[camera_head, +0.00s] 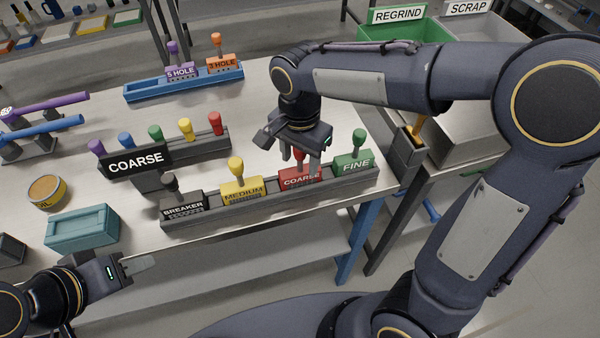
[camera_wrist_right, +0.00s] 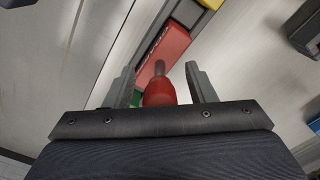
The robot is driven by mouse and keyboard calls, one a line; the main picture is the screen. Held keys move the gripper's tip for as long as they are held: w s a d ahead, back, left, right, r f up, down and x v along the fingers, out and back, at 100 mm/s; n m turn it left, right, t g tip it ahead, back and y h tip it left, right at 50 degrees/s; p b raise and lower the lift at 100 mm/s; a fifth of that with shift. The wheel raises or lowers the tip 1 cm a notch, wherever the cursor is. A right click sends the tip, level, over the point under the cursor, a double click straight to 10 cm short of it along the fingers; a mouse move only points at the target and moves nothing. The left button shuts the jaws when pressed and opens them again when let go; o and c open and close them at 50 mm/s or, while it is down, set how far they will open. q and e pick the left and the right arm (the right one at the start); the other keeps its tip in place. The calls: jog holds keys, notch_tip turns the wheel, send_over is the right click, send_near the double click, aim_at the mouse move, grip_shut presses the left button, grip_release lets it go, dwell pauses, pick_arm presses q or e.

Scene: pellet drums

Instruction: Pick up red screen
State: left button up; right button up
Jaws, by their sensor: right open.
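The red screen (camera_head: 301,178), labelled COARSE, stands in the front rack between the yellow MEDIUM screen (camera_head: 241,188) and the green FINE screen (camera_head: 354,162). My right gripper (camera_head: 300,165) is over it with fingers open. In the right wrist view the red block (camera_wrist_right: 168,50) and its red knob (camera_wrist_right: 160,92) show, with the knob between the open fingers of the gripper (camera_wrist_right: 160,85) and near the palm. I cannot tell whether a finger touches the knob. My left gripper (camera_head: 140,264) is low at the left, in front of the table edge, apart from the screens; its jaw opening is unclear.
The black BREAKER screen (camera_head: 184,207) fills the front rack's left end. Behind are a rack of coloured knobs (camera_head: 205,145) with a COARSE sign (camera_head: 136,161) and a blue rack (camera_head: 150,91). A teal box (camera_head: 82,230) stands left; green REGRIND (camera_head: 400,35) and grey SCRAP bins stand at the back right.

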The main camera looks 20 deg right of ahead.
grip_shut()
jog(key=shift+r, duration=0.1)
jog(key=shift+r, duration=0.1)
dwell(0.3)
